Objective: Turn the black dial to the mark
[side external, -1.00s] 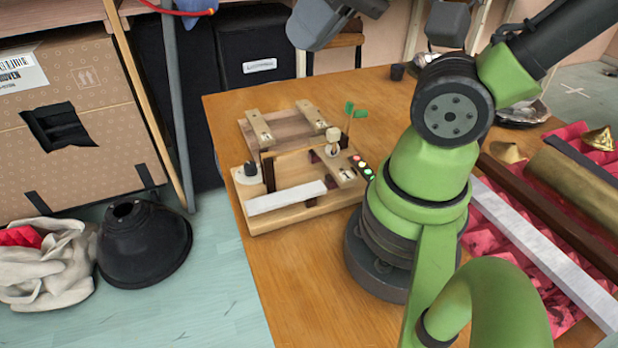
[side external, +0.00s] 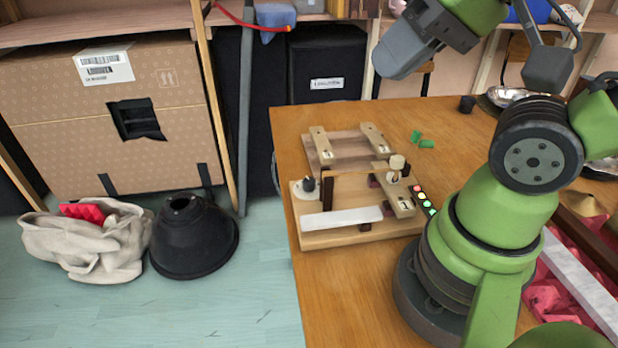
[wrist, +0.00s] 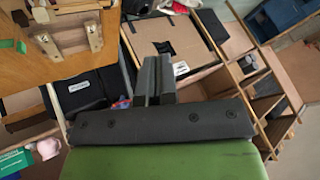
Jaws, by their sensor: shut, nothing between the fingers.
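The black dial (side external: 308,186) is a small black knob on a round white plate. It sits at the left end of a wooden device (side external: 345,236) on the table. I cannot make out the mark or the dial's pointing direction. My gripper (side external: 392,62) is up in the air above and behind the device, well apart from the dial. In the wrist view its dark fingers (wrist: 154,80) are together with nothing between them. That view looks toward the boxes, with part of the wooden device (wrist: 68,12) at the upper left.
The device carries a white bar (side external: 340,217), a pale round knob (side external: 397,162) and a row of coloured lights (side external: 424,201). Two green pieces (side external: 421,140) are behind it. Red padding (side external: 550,295) lies right of my base. The table's front-left is clear.

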